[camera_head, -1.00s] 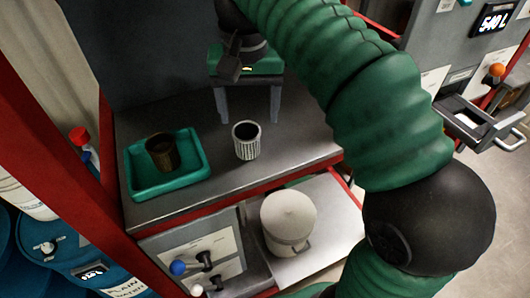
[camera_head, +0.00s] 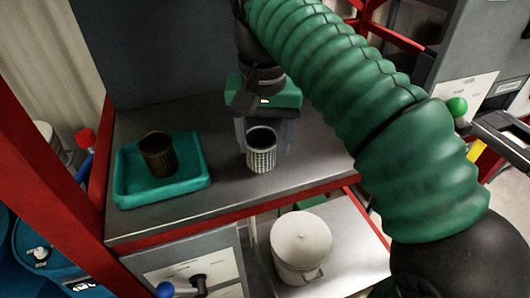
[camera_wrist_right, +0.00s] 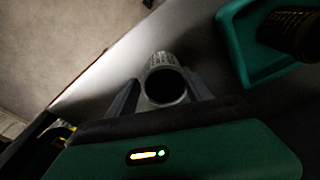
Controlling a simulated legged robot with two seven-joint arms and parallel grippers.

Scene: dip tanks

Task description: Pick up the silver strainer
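The silver strainer (camera_head: 261,152) stands upright on the grey bench, a ribbed open-topped cup. My right gripper (camera_head: 263,142) is open, its two grey fingers pointing at the strainer from behind, one at either side of it. In the right wrist view the strainer (camera_wrist_right: 166,80) shows its dark mouth between the tips of the two fingers (camera_wrist_right: 163,98). Gaps show beside it there, so the fingers do not appear closed on it. My left gripper is not in view.
A teal tray (camera_head: 190,191) holding a dark bronze strainer (camera_head: 157,156) lies left on the bench. A pale lidded pot (camera_head: 301,245) stands on a lower shelf in front. The bench's red front edge (camera_head: 240,212) is close. Bare bench separates tray and silver strainer.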

